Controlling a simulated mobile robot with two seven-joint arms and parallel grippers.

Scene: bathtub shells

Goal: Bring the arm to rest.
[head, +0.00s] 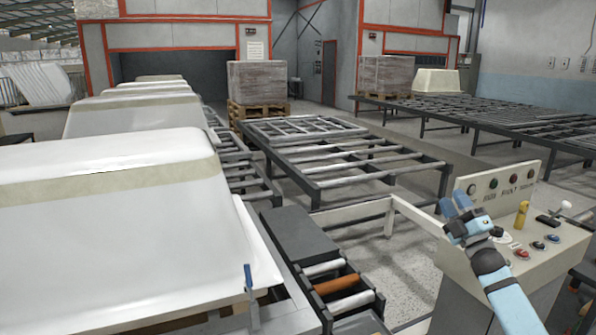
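My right gripper (455,204), with blue fingertips on a grey and light-blue arm, is over the left part of the control panel (546,240) at the right. The two fingertips show side by side, and I cannot make out how wide the gap between them is. I see nothing held in them. My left gripper does not show in the head view.
The panel carries several buttons, a yellow knob (521,214) and a black handle. White bathtub shells (110,225) stand in a row on the left. Roller conveyors (345,165) fill the middle. A wrapped pallet load (258,82) stands behind. Speckled floor is free left of the panel.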

